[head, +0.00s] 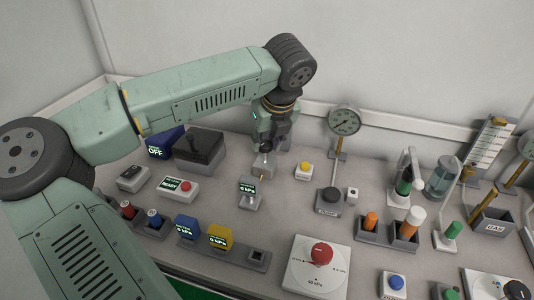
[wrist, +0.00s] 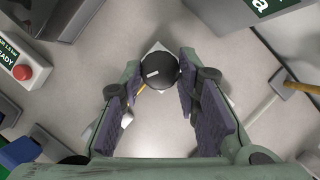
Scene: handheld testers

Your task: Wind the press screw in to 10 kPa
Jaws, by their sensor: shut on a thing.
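My gripper (wrist: 159,82) is shut on the dark round press screw knob (wrist: 158,70), which has a white mark on its face. One finger is on each side of the knob in the wrist view. In the head view my gripper (head: 265,150) points down behind a small grey unit with a lit display (head: 249,190). The display ends in "kPa"; its digit is too small to read surely, perhaps 6. A thin yellow piece shows just below the fingers. The knob's underside and mount are mostly hidden.
A dark box (head: 199,148) and the READY box with a red button (head: 178,189) stand to the left. A yellow button box (head: 304,170) and a round dial gauge (head: 344,121) stand to the right. A red knob on a white plate (head: 318,264) is in front.

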